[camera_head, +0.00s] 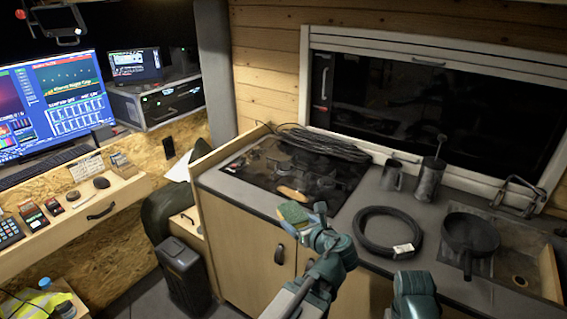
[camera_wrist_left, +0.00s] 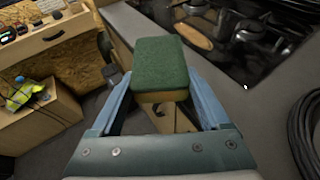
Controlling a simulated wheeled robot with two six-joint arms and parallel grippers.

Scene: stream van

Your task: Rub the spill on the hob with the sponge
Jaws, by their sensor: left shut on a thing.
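The sponge (camera_head: 293,213), green on top and yellow below, is held between the fingers of my left gripper (camera_head: 308,217). In the left wrist view the sponge (camera_wrist_left: 160,65) sits between the two blue fingers, green face up. The gripper is shut on it, just off the front edge of the counter. The black hob (camera_head: 254,178) lies beyond, to the upper left. A tan oval patch (camera_head: 291,193) shows near its front edge; I cannot tell whether it is the spill or a flat object. It also shows in the left wrist view (camera_wrist_left: 193,36). The sponge is apart from the hob.
A coiled black cable (camera_head: 312,143) lies at the hob's back. A black hose coil (camera_head: 363,232), a metal mug (camera_head: 391,175), a tall pot (camera_head: 428,182) and a pan (camera_head: 469,235) stand to the right. A dark bin (camera_head: 183,268) stands below left. Part of my right arm shows at the bottom.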

